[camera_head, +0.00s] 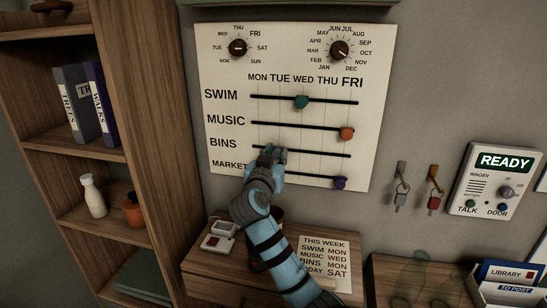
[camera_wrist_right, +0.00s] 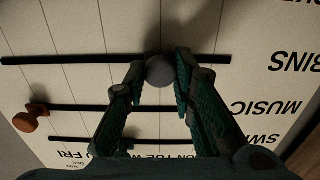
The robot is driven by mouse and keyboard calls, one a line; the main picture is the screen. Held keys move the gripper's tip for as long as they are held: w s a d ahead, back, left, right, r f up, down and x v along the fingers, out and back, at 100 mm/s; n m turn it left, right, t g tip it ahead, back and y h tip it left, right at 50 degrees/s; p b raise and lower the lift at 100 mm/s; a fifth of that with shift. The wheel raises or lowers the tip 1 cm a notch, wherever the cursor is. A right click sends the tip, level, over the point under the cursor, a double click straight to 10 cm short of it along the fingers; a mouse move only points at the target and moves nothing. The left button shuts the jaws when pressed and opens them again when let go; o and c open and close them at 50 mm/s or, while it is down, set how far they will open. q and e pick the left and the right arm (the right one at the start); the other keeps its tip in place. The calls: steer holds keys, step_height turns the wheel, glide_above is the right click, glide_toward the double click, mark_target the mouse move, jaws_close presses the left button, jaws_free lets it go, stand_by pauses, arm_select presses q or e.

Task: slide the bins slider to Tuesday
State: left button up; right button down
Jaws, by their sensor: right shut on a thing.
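The bins slider's rail (camera_head: 322,153) is the third black rail on the white wall board (camera_head: 232,60), with day names above. My right gripper (camera_head: 272,153) is at the left part of this rail and hides the knob in the head view. In the wrist view, upside down, my right gripper (camera_wrist_right: 158,78) is shut on a grey round knob (camera_wrist_right: 159,70) on the bins rail (camera_wrist_right: 70,60), about a third along from the Monday end. It looks near the Tuesday line, but the exact alignment is hard to tell. My left gripper is out of view.
The swim knob (camera_head: 302,102), orange music knob (camera_head: 347,134) and purple market knob (camera_head: 340,183) sit on neighbouring rails. Two dials are above. Key hooks (camera_head: 402,185) and an intercom panel (camera_head: 497,185) are right. A "this week" card (camera_head: 325,262) stands below.

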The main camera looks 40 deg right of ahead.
steer(key=c, duration=1.3)
jaws_free()
steer(key=shift+c, duration=0.2)
steer(key=v, duration=1.2)
steer(key=shift+d, duration=0.1)
